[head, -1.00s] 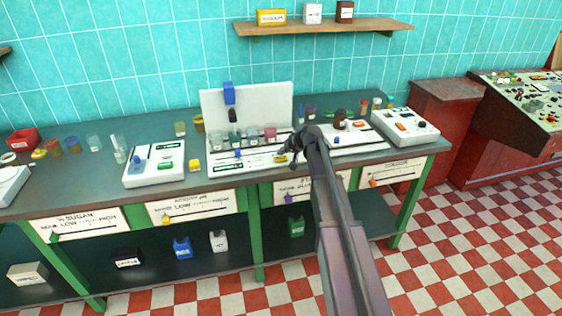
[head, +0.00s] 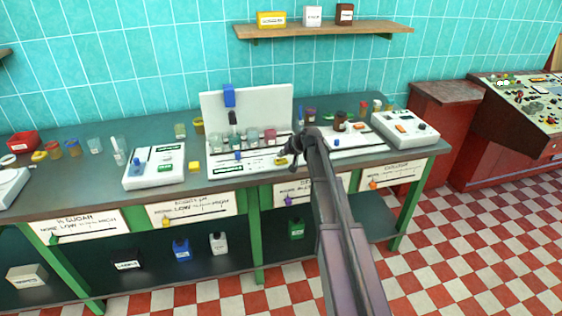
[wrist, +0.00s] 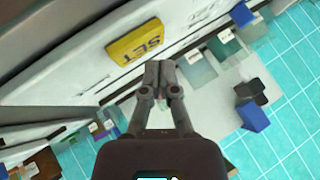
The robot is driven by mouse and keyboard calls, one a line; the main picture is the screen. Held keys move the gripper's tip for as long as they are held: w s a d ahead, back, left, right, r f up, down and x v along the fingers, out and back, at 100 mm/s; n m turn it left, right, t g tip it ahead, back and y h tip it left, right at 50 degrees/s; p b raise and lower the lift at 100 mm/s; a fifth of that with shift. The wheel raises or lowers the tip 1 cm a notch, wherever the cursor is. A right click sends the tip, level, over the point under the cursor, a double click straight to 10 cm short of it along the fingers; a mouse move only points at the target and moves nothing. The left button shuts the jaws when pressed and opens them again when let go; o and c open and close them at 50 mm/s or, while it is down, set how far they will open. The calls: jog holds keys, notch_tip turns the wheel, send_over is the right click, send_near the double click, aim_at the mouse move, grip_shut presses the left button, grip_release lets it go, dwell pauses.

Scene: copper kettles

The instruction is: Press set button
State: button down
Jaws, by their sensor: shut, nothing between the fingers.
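The yellow button (wrist: 135,40) marked SET sits on a white panel in the wrist view, its lettering upside down. In the head view it is a small yellow patch (head: 281,160) on the front right of the white machine (head: 222,170) on the counter. My gripper (wrist: 158,68) is shut and empty. Its fingertips show just below and right of the button in the wrist view, with a gap between them in the picture. I cannot tell the depth of that gap. In the head view my gripper (head: 292,150) is beside the button, partly covering the machine's right end.
Several small jars (head: 252,135) stand along the machine under a blue block (head: 229,95) on its upright back plate. White devices stand left (head: 155,166) and right (head: 405,128) on the green counter (head: 70,175). A wooden shelf (head: 370,27) hangs above.

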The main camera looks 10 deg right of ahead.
aim_at(282, 161)
jog(key=shift+f+b, duration=0.85)
jog(key=shift+b, duration=0.05)
dwell(1.4)
dwell(0.4)
jog(key=shift+r+p, duration=0.9)
notch_tip(282, 161, up, 5)
jog(key=p, duration=0.5)
dwell(0.8)
jog(key=s+a+f+g+h, duration=0.1)
jog(key=s+a+f+g, duration=0.1)
jog(key=s, duration=1)
jog(key=s+a+f+n+g+h, duration=0.1)
jog(key=s+a+g+h, duration=0.1)
jog(key=s, duration=1)
jog(key=s+a+f+g+h, duration=0.2)
jog(key=s+a+g, duration=0.1)
jog(key=s, duration=0.9)
jog(key=shift+s+a+f+n, duration=0.15)
jog(key=shift+s+f+n, duration=0.15)
jog(key=shift+f+n, duration=0.1)
